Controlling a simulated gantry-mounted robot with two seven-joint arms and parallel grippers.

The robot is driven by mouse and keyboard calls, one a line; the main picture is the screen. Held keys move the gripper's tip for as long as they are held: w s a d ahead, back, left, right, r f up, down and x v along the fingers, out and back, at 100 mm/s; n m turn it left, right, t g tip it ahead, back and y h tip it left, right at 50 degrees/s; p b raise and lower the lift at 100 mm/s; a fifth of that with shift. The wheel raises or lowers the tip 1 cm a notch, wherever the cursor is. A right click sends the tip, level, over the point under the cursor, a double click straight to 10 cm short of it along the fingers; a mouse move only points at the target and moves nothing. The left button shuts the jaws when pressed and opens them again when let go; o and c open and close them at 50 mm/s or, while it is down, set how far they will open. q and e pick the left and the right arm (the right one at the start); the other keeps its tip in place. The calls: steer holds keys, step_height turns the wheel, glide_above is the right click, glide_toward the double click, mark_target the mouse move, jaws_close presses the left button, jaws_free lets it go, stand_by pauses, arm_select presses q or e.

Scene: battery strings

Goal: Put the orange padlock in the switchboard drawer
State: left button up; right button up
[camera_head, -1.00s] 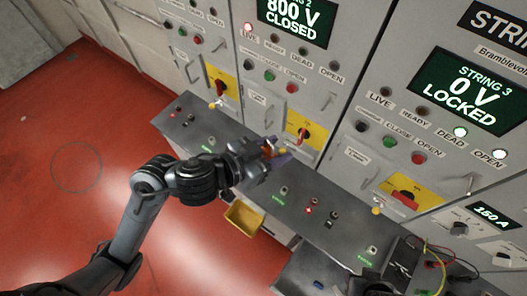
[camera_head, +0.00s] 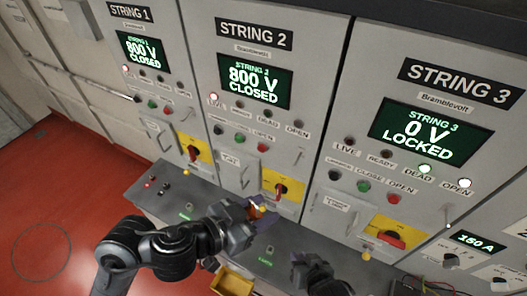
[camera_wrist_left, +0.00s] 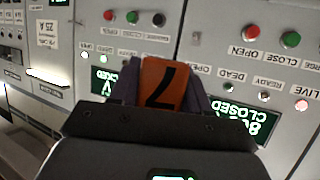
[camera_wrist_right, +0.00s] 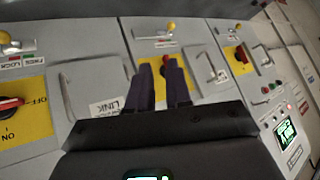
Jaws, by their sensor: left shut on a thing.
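The orange padlock (camera_wrist_left: 162,88), marked with a dark 7, is between the fingers of my left gripper (camera_head: 259,213). That gripper is shut on it and holds it in front of the String 2 cabinet, above the grey console. In the head view only a bit of orange shows between the fingers. A yellow open-topped tray (camera_head: 232,283) sticks out below the console's front edge; I cannot tell whether it is the switchboard drawer. My right gripper (camera_wrist_right: 161,72) is empty, its fingers a narrow gap apart; its arm (camera_head: 320,272) shows low in the head view.
The grey console (camera_head: 180,205) runs along the cabinets, with small buttons and lights. Yellow switch plates (camera_head: 275,188) with red handles and yellow knobs stick out above it. Cables (camera_head: 432,285) lie at the lower right. The red floor (camera_head: 75,200) at left is clear.

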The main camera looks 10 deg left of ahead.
steer(key=w+a+r+n+g+y, duration=0.2)
steer(key=w+a+r+y, duration=0.15)
steer(key=a, duration=0.95)
steer(key=w+a+r+n+g+y, duration=0.15)
steer(key=w+a+y, duration=0.3)
steer(key=a, duration=0.75)
steer(key=w+a+r+g, duration=0.2)
steer(key=w+r, duration=0.2)
steer(key=w, duration=0.1)
step_height(320, 180, up, 30)
steer(key=n+g+h, duration=0.4)
steer(key=n+h, duration=0.1)
steer(key=h, duration=0.6)
glide_above(254, 204)
steer(key=w+d, duration=0.1)
steer(key=w, duration=0.1)
steer(key=f, duration=0.3)
steer(key=s+f, duration=0.1)
steer(key=f, duration=0.3)
steer(key=s+a+f, duration=0.1)
steer(key=f, duration=0.2)
steer(key=shift+f, duration=0.25)
